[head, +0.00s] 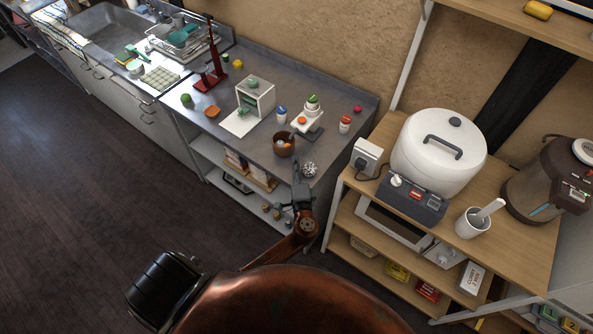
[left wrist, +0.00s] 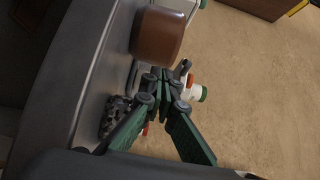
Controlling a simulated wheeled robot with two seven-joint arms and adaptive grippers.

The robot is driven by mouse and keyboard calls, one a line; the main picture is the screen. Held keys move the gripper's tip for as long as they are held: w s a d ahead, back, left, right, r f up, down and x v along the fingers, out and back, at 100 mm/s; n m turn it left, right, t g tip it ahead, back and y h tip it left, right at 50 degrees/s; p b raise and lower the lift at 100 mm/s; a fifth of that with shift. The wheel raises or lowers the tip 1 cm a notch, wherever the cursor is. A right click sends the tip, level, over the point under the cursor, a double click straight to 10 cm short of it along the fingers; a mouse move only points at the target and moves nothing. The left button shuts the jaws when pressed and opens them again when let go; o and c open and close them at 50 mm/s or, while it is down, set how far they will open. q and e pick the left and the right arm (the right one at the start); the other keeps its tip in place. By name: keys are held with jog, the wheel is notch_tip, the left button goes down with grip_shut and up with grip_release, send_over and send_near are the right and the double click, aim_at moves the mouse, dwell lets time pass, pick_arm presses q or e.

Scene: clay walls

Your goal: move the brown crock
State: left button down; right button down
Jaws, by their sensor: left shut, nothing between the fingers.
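The brown crock (head: 284,149) stands on the steel counter near its front edge, with something pale and a dark piece inside its mouth. It shows in the left wrist view (left wrist: 158,38) as a smooth brown body just beyond the fingers. My left gripper (head: 296,166) is just in front of the crock, shut and empty. In the left wrist view, its green fingers (left wrist: 166,80) meet at the tips, close to the crock; I cannot tell whether they touch it. My right gripper is not in view.
A silvery wire-like ball (head: 310,169) lies right of my left gripper. A white scale-like stand (head: 307,122) with green and orange items is behind the crock. A white-and-blue bottle (head: 281,115) stands nearby.

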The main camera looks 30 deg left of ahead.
aim_at(274, 146)
pick_arm(q)
jog(key=shift+x, duration=1.65)
jog(key=a+b, duration=0.1)
jog(key=a, duration=0.5)
jog(key=w+a+b, duration=0.1)
jog(key=a, duration=0.2)
jog(key=shift+a+f+b, duration=0.1)
jog(key=shift+a+b, duration=0.1)
jog(key=shift+b, duration=0.1)
jog(key=shift+a, duration=0.2)
